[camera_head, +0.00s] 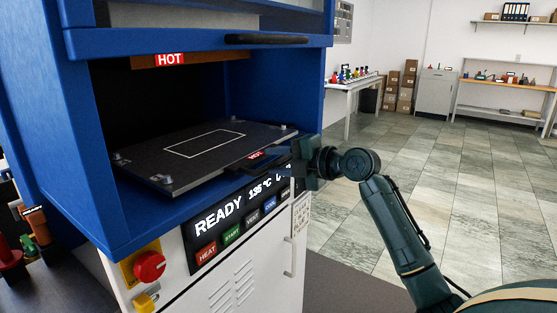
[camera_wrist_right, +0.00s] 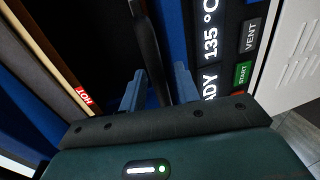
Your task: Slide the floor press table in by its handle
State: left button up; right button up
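The floor press table (camera_head: 190,168) is a dark flat plate with a white rectangle outline, and it sits in the opening of the blue press. Its black handle (camera_head: 265,161) is at the front edge, beside a red HOT label. My right gripper (camera_head: 286,162) is at the handle's right end in the head view. In the right wrist view its two blue fingers (camera_wrist_right: 159,88) are apart, with the dark handle bar (camera_wrist_right: 147,45) lined up between them. Whether a finger touches the bar cannot be told. My left gripper is not in view.
The blue press frame (camera_head: 60,150) surrounds the opening, and an upper door with a black handle (camera_head: 266,39) is above. A control panel (camera_head: 240,213) and a red emergency knob (camera_head: 149,266) are below. Open tiled floor (camera_head: 430,170) lies to the right.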

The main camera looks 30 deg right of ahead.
aim_at(255, 153)
grip_shut()
dwell(0.3)
jog(key=shift+w, duration=0.1)
jog(key=x, duration=0.3)
jog(key=r+x, duration=0.1)
jog(key=x, duration=0.2)
jog(key=r+x, duration=0.1)
jog(key=x, duration=0.2)
jog(key=shift+w+a, duration=0.15)
grip_release()
jog(key=shift+f, duration=0.1)
